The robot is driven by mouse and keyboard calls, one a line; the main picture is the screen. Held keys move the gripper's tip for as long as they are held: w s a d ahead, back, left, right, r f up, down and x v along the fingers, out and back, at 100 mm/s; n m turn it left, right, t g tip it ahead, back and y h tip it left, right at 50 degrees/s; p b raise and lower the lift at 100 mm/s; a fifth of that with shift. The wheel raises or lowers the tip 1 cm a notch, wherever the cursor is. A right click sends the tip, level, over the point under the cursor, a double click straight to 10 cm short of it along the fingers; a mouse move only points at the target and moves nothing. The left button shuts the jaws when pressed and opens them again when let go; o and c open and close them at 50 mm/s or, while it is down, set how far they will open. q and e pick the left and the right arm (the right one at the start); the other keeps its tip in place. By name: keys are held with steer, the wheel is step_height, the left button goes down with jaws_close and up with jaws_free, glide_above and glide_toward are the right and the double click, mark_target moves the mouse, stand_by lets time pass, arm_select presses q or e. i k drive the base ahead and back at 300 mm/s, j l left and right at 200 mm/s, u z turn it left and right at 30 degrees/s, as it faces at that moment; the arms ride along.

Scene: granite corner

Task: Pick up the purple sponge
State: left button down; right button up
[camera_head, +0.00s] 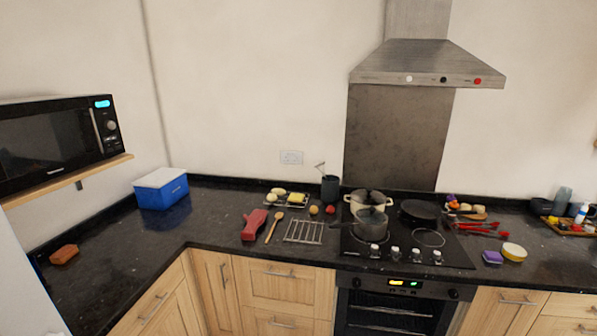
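The purple sponge (492,257) lies on the dark granite counter, right of the hob and close to the counter's front edge. A round yellow-topped item (514,252) stands just to its right, with at most a small gap between them. The sponge is in plain sight and nothing covers it. Neither of my grippers shows in the head view, so their state and place are not visible.
The hob (405,243) with a pot (370,222) and a dark pan (419,211) is left of the sponge. Red utensils (482,228) lie behind it. A tray (570,229) with bottles stands at the far right. The left corner counter (110,270) is mostly clear.

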mark_target(490, 256)
steer(key=z, duration=1.6)
